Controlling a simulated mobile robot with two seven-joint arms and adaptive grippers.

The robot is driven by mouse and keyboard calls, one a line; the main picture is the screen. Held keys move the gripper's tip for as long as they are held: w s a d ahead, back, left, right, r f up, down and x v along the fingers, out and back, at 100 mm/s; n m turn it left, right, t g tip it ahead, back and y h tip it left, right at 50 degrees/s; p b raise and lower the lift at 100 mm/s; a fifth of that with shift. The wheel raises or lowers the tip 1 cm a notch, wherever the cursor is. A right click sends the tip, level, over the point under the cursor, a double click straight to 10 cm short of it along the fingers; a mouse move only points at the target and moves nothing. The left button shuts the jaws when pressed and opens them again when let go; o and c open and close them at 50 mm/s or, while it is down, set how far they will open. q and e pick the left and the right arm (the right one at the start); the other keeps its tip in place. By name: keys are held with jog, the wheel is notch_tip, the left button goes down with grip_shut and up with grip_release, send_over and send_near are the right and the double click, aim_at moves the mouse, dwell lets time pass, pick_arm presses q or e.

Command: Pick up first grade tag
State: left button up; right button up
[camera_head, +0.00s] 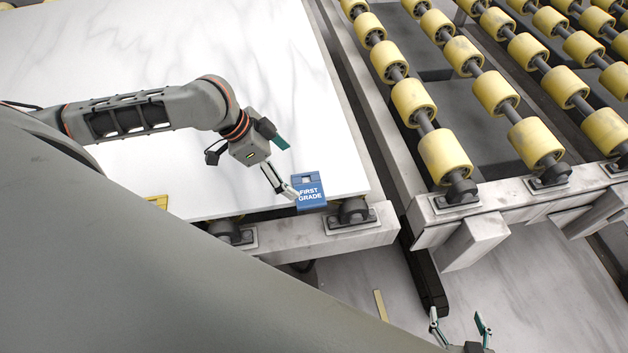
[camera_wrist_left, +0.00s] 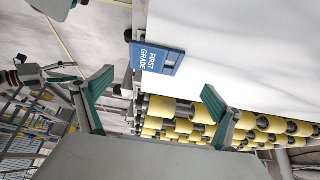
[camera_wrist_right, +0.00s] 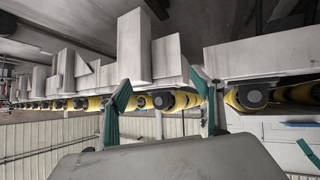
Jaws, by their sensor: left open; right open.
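The first grade tag (camera_head: 308,189) is a blue plate with white lettering at the near right corner of the white stone slab (camera_head: 200,60), over its front edge. It also shows in the left wrist view (camera_wrist_left: 157,58), ahead of the fingers and between their lines. My left gripper (camera_head: 279,167) is open beside the tag, on its upper left in the head view. A finger overlaps or nearly meets the tag's left side there; contact cannot be told. My right gripper (camera_head: 457,317) is open and empty, low at the bottom of the head view, away from the slab.
Yellow rollers (camera_head: 445,155) on a metal conveyor frame (camera_head: 480,212) stand right of the slab. A small yellow piece (camera_head: 158,201) sits at the slab's front edge, partly hidden by my body. The slab's top is otherwise clear. The right wrist view faces the conveyor supports (camera_wrist_right: 133,50).

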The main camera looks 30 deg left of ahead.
aim_at(308, 189)
pick_arm(q)
jog(key=x, duration=0.4)
jog(key=s+x, duration=0.1)
jog(key=x, duration=0.1)
jog(key=shift+d+f, duration=0.1)
jog(key=shift+d, duration=0.2)
jog(key=shift+w+d+f, duration=0.15)
jog(key=shift+d+f, duration=0.05)
jog(key=shift+f, duration=0.25)
jog(key=c, duration=1.1)
